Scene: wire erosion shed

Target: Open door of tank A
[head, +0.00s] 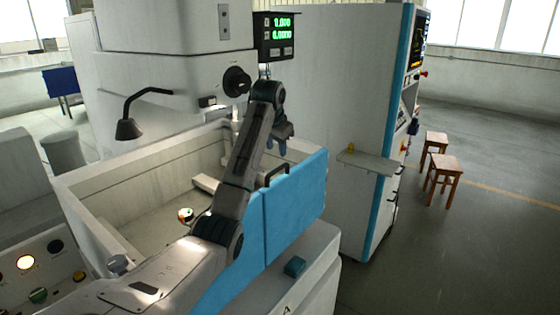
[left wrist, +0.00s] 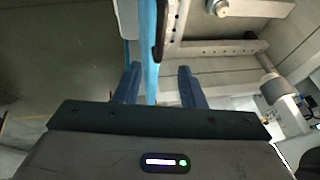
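The tank (head: 85,205) is a pale open-topped box, with blue door panels (head: 298,208) along its front right side. A seam divides the blue panels, which stand upright and roughly in line. A black bar handle (head: 279,172) sits at the top edge near the seam. My left gripper (head: 278,146) is just above the handle, pointing down. In the left wrist view, its two blue fingers (left wrist: 160,75) are apart with nothing between them in their grip. The blue door edge (left wrist: 149,60) and black handle (left wrist: 162,28) show beyond, between the fingers. My right gripper is out of view.
A machine head with a black lamp (head: 128,128) overhangs the tank. A white cabinet with a small shelf (head: 368,162) stands behind the door to the right. Two wooden stools (head: 445,170) stand on open floor. A button panel (head: 40,268) is at lower left.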

